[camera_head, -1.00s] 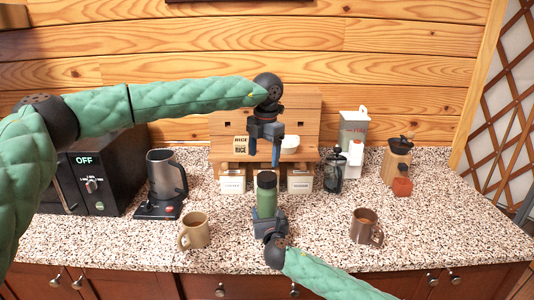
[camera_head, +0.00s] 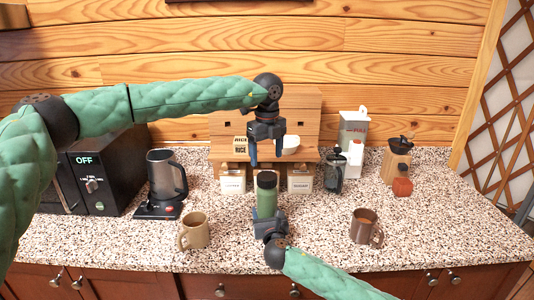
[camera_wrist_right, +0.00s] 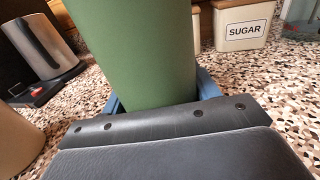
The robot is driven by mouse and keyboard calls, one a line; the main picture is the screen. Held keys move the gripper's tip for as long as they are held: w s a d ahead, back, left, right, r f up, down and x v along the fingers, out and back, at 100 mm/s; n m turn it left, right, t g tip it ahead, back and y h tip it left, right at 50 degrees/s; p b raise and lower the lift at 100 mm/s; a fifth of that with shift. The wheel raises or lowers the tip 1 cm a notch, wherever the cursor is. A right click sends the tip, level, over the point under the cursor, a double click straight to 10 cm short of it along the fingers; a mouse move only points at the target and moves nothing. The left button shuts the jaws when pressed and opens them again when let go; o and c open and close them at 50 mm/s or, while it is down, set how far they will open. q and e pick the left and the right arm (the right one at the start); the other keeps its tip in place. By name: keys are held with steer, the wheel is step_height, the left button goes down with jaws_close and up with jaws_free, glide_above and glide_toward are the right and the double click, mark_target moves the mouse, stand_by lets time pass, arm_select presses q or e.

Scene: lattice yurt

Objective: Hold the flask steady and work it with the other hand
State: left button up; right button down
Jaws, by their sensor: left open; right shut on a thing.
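A green flask (camera_head: 267,200) with a dark lid (camera_head: 266,180) stands upright at the front middle of the counter. My right gripper (camera_head: 268,218) is shut around the flask's lower body. The green flask body also fills the middle of the right wrist view (camera_wrist_right: 140,50), between the blue fingers; its top is out of that view. My left gripper (camera_head: 267,158) points down above the flask lid, with its fingers spread and empty. It is apart from the lid, with a small gap in the picture.
Mugs stand at left (camera_head: 194,231) and right (camera_head: 366,228) of the flask. Behind are a wooden shelf (camera_head: 305,105), a sugar canister (camera_head: 300,182) and a French press (camera_head: 334,172). A kettle (camera_head: 165,175) stands at left, a grinder (camera_head: 396,163) at right.

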mark_target(267, 176)
arm_select(q)
steer(key=n, duration=0.6)
steer(key=shift+f, duration=0.1)
stand_by(0.3)
steer(key=shift+f, duration=3.95)
